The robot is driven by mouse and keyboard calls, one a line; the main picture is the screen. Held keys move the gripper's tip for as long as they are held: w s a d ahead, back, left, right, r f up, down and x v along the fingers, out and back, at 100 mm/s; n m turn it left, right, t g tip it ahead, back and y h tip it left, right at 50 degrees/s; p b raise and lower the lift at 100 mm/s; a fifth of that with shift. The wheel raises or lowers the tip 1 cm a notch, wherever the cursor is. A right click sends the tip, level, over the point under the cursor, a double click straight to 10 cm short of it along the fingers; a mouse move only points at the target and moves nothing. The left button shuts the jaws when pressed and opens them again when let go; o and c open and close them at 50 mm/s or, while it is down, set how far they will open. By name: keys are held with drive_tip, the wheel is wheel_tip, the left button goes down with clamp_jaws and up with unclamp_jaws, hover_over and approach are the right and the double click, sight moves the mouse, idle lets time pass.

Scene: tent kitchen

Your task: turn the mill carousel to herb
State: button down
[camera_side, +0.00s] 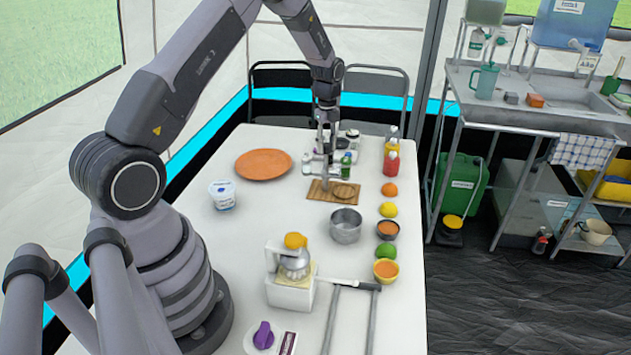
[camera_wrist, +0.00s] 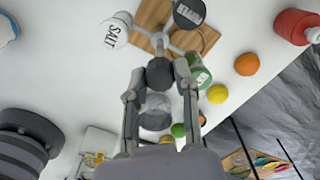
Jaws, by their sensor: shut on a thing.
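The mill carousel (camera_side: 325,157) stands at the back of the white table, behind a wooden board. Its mills sit around a dark central knob (camera_wrist: 160,72). In the wrist view a white mill marked SALT (camera_wrist: 117,30) is at upper left. A black mill (camera_wrist: 188,14) is at upper right over the board, its label hard to read. A green mill (camera_wrist: 198,72) is at right, partly behind a finger; its lettering is only partly legible. A grey rounded part (camera_wrist: 155,112) shows below the knob. My gripper (camera_wrist: 157,76) points down, its fingers closed on the knob.
The wooden board (camera_side: 320,194) lies just in front of the carousel. An orange plate (camera_side: 263,164) is to its left, a metal pot (camera_side: 345,226) nearer the front. Red (camera_side: 391,164) and yellow bottles and several fruits line the right edge.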

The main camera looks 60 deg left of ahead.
drive_tip(key=c, duration=0.8)
unclamp_jaws()
drive_tip(key=shift+c, duration=0.2)
drive_tip(key=shift+r, duration=0.1)
wheel_tip(320, 180, up, 12)
